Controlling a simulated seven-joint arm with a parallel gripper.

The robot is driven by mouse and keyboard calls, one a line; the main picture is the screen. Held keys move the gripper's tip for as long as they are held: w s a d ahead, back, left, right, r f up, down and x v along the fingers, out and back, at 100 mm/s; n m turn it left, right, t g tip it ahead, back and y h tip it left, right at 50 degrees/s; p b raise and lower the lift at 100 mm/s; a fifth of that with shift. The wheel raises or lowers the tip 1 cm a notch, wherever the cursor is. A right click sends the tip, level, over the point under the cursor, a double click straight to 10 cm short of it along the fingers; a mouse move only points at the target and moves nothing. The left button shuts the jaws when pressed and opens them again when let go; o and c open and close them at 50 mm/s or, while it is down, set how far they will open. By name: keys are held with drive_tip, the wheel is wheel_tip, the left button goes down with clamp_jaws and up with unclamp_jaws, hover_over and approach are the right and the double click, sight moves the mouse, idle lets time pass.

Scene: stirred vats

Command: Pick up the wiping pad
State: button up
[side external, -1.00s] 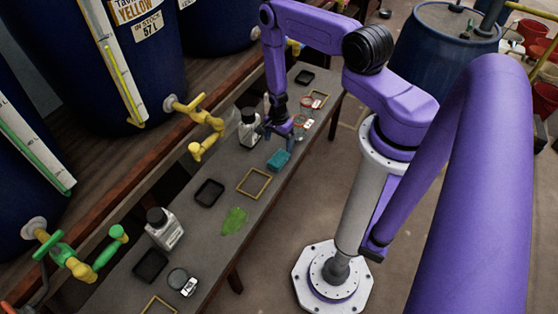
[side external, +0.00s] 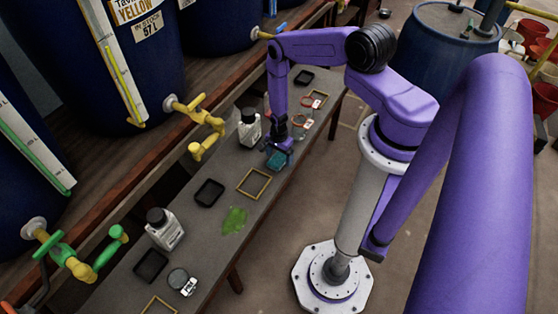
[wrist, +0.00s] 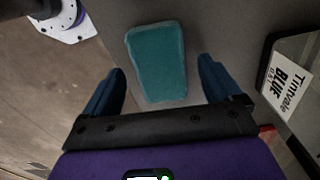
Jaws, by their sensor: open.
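The wiping pad (wrist: 158,62) is a teal rounded block lying flat on the grey bench. In the side view the pad (side external: 277,160) is near the bench's front edge, partly covered by my gripper. My gripper (side external: 278,150) points down right over the pad. In the wrist view my gripper (wrist: 162,85) is open, its two blue fingers apart on either side of the pad's near end. I cannot tell whether a finger touches it.
A white bottle (side external: 249,128) with a dark cap stands close by; its "Tintvale BLUE" label (wrist: 287,80) shows in the wrist view. A yellow frame (side external: 254,184), a black tray (side external: 209,193) and a green spill (side external: 234,220) lie on the bench. Yellow taps (side external: 205,122) overhang the back.

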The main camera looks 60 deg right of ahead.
drive_tip(key=shift+f, duration=0.15)
drive_tip(key=c, duration=1.1)
drive_tip(key=shift+r, duration=0.65)
drive_tip(key=s+a+r, duration=0.2)
drive_tip(key=s+r, duration=0.2)
drive_tip(key=s+a+r, duration=0.1)
drive_tip(key=s+r, duration=0.3)
drive_tip(key=s+a+r, duration=0.2)
drive_tip(key=s+r, duration=0.1)
drive_tip(key=s, duration=0.1)
drive_tip(key=shift+s+a+r, duration=0.35)
drive_tip(key=shift+s+r, duration=0.05)
drive_tip(key=shift+o, duration=0.3)
